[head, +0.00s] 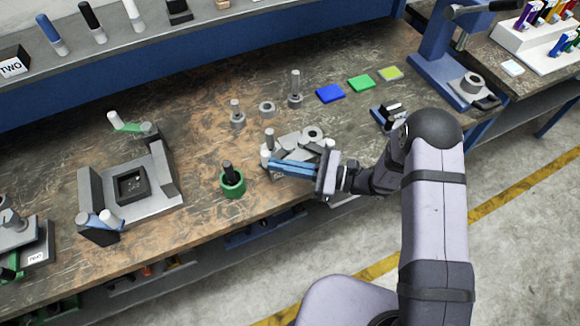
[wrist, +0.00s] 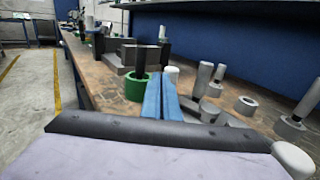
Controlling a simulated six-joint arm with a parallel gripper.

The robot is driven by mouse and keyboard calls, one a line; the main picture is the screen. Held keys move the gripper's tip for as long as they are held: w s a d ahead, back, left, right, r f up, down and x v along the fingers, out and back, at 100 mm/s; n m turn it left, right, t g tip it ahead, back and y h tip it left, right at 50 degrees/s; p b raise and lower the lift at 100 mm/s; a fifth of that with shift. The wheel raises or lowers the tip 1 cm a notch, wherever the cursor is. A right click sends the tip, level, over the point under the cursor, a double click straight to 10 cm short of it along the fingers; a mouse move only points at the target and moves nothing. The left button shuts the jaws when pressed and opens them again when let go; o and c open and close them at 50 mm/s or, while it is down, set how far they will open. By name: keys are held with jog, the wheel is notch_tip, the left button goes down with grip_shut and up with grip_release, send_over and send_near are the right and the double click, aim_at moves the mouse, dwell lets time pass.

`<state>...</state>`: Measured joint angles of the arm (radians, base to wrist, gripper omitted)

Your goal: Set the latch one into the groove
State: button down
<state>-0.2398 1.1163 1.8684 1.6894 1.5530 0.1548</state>
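My gripper (head: 270,164) has blue fingers lying close together, low over the grey part group (head: 312,145) at the table's front edge. A white-topped peg stands right by the fingertips; the wrist view shows its white top (wrist: 172,70) just beyond them. I see nothing clearly held between the fingers. I cannot tell which part is latch one. A grey fixture (head: 158,200) with a dark square recess stands at the left.
A green ring (head: 233,188) with a dark peg stands left of the fingertips. Grey posts (head: 238,121), (head: 295,95) and a loose ring (head: 267,109) stand behind. Blue (head: 330,93), green and yellow-green tiles lie at the back right. Table between fixture and back shelf is clear.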

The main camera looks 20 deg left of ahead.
jog(key=shift+s+a+f+b, duration=0.1)
jog(key=shift+s+a+b, duration=0.1)
jog(key=shift+a+b, duration=0.35)
jog(key=shift+w+a+b, duration=0.2)
jog(key=shift+a+b, duration=0.25)
jog(key=shift+a, duration=0.6)
jog(key=shift+d, duration=0.1)
jog(key=s+d+b, duration=0.2)
jog(key=s+d, duration=0.4)
jog(key=d, duration=0.6)
jog(key=shift+d, duration=0.2)
jog(key=shift+s, duration=0.1)
